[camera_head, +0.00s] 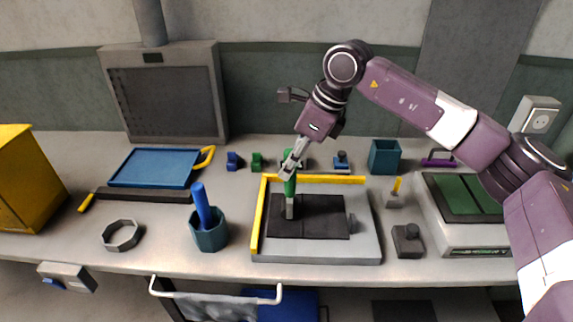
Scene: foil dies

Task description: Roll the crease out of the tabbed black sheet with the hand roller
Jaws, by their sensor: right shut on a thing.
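The black sheet (322,224) lies on a grey board (330,253) with yellow strips along its left and back edges. A small grey tab (352,222) shows at the sheet's right edge. My right gripper (289,172) reaches down from the upper right and is shut on the green handle of the hand roller (290,188). The roller is upright, its grey lower end over the sheet's left part. I cannot tell whether it touches the sheet. The crease is not clear at this size. My left gripper is not in view.
A blue-grey cup (209,236) with a blue-handled tool stands left of the board. A black block (407,241) and a yellow-handled tool (395,194) stand to its right. Small stamps (257,162) line the back. A blue tray (151,168) lies at the left.

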